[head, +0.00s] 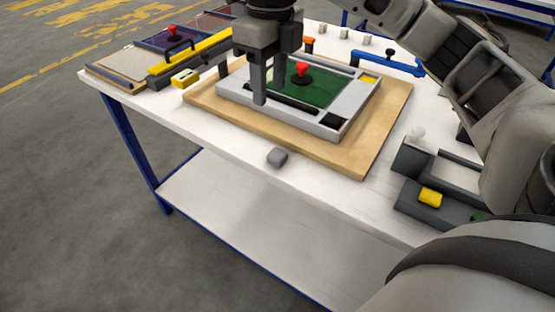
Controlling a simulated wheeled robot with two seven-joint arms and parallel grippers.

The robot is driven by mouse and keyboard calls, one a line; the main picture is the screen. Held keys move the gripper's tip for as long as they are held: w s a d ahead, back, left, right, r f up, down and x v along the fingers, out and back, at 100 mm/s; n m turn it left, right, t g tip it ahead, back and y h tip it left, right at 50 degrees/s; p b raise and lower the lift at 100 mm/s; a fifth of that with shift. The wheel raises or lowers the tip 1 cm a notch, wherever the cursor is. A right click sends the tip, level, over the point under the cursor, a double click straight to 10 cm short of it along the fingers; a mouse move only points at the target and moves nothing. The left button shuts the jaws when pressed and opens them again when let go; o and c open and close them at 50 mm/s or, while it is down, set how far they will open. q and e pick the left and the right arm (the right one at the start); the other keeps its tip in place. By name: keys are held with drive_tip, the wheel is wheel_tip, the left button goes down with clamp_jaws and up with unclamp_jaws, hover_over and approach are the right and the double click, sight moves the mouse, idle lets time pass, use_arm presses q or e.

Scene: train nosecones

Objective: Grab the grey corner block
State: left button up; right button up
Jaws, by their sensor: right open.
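A small grey block (277,157) lies on the white table top, near its front edge and apart from the wooden board. My right gripper (269,92) is open, fingers pointing down, over the left part of a light grey frame (310,128) with a green panel. I see nothing between its fingers. The gripper is behind and above the grey block, not touching it. Whether its fingertips touch the frame, I cannot tell. The gripper hides the frame's far left part. My left gripper is not in view.
The frame sits on a wooden board (350,160). A red knob (302,70) stands on the green panel. Grey fixtures (430,208) with a yellow block stand at right, beside my arm. A yellow bar (192,56) and panels are at left. The table's front strip is mostly clear.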

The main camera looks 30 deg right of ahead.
drive_tip(key=b, duration=0.2)
hover_over(277, 153)
drive_tip(key=f, duration=1)
drive_tip(key=shift+w+a, duration=0.1)
drive_tip(key=shift+w, duration=0.1)
drive_tip(key=shift+s+f+p, duration=0.15)
drive_tip(key=shift+f+p, duration=0.05)
drive_tip(key=shift+f, duration=1.15)
drive_tip(key=shift+s+f+p, duration=0.1)
drive_tip(key=shift+f+p, duration=0.05)
drive_tip(key=shift+f, duration=1.2)
drive_tip(key=c, duration=0.7)
